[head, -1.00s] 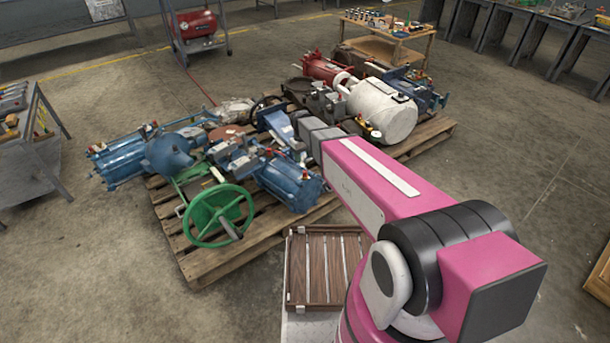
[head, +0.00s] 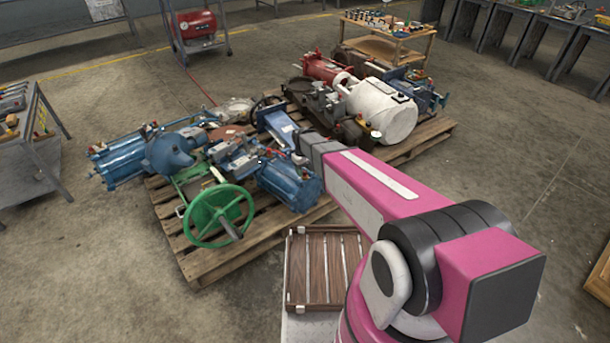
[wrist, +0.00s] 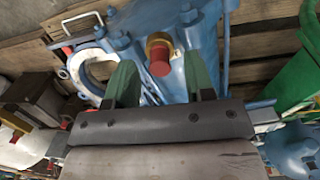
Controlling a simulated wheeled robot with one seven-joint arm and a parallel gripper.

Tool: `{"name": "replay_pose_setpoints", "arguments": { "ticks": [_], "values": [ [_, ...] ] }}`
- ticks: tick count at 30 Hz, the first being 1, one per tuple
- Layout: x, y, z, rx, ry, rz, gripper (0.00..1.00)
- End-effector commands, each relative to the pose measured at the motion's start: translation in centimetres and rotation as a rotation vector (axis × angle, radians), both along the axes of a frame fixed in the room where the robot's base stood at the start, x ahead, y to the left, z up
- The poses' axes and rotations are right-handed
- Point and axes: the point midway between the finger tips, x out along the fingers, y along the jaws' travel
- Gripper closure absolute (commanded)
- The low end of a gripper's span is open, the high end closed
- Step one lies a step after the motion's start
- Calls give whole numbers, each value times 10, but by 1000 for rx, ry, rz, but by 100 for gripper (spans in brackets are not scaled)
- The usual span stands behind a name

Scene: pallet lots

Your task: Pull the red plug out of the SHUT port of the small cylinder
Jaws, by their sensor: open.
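The red plug (wrist: 159,62) sits in a brass-coloured collar (wrist: 158,38) on a blue cylinder body (wrist: 205,40) in the wrist view. My gripper (wrist: 160,76) is open, with one green finger on each side of the plug. A gap shows between the plug and each finger; I cannot tell whether the fingertips reach its depth. In the head view, a small blue cylinder (head: 292,187) lies on the pallet near the end of my arm, which hides part of that area. No port lettering is readable.
A slatted wooden tray (head: 327,268) lies in front.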

Motion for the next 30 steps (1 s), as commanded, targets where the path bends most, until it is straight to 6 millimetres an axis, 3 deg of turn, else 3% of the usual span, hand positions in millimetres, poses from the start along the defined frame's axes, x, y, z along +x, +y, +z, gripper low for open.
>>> {"name": "replay_pose_setpoints", "arguments": {
  "ticks": [7,30],
  "values": [
    [0,-1,-12,0,0,0,51],
    [-1,-1,-13,0,0,0,51]
  ]
}}
